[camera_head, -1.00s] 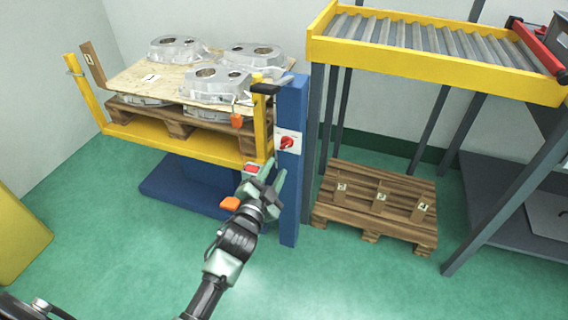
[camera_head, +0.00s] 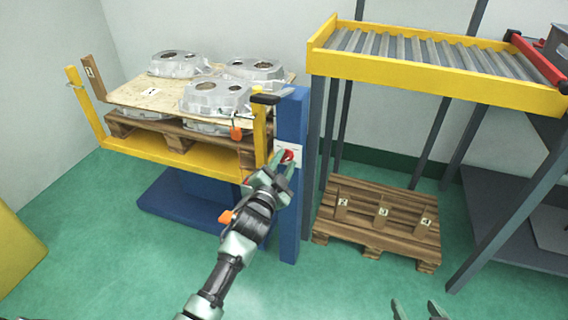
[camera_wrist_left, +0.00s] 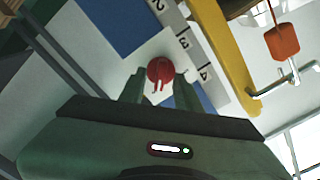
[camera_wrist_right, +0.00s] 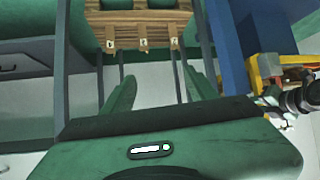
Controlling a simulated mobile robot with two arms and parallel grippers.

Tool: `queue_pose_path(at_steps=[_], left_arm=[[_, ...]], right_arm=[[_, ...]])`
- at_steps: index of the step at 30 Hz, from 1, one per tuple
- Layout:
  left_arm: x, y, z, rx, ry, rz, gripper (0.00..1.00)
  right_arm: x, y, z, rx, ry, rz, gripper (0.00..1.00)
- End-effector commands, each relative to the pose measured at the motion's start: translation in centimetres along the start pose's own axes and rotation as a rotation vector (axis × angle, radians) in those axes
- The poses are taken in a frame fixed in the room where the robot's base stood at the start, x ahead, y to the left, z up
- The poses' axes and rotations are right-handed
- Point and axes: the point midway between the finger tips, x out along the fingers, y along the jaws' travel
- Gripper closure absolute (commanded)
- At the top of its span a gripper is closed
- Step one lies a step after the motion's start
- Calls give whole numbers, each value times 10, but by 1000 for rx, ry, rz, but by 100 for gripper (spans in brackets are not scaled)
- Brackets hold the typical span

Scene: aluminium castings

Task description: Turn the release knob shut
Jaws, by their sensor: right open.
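The red release knob (camera_head: 288,156) sits on a white plate (camera_head: 284,148) on the blue post of the lift. My left gripper (camera_head: 280,172) is right at the knob and partly covers it. In the left wrist view the knob (camera_wrist_left: 160,71) shows between and just beyond the tips of the left gripper (camera_wrist_left: 162,82). Its fingers are apart; contact with the knob cannot be told. My right gripper (camera_head: 418,308) shows at the bottom edge, open and empty; it also shows in the right wrist view (camera_wrist_right: 158,85).
The yellow-framed lift (camera_head: 165,154) holds a pallet and a board (camera_head: 150,96) with several castings (camera_head: 215,97). An orange tag (camera_head: 236,132) hangs by its post. A roller conveyor (camera_head: 430,84) stands right, above a wooden pallet (camera_head: 375,243) on the floor. The front floor is clear.

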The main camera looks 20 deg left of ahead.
Motion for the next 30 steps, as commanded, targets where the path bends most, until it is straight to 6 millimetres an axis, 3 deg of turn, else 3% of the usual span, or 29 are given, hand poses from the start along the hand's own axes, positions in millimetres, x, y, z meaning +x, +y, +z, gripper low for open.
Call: queue_pose_path(at_steps=[3,6,7,17,25,30], left_arm=[[0,0,0,0,0,0,70],[0,0,0,0,0,0,98],[0,0,0,0,0,0,100],[0,0,0,-21,0,1,100],[-1,-2,-1,-149,-2,1,100],[-1,-3,-1,-292,-4,1,100]], right_arm=[[0,0,0,0,-1,0,42],[0,0,0,0,-1,0,42],[0,0,0,0,-1,0,42],[-2,1,5,0,-30,2,42],[-24,7,58,5,-295,16,42],[-62,14,109,14,-574,31,42]])
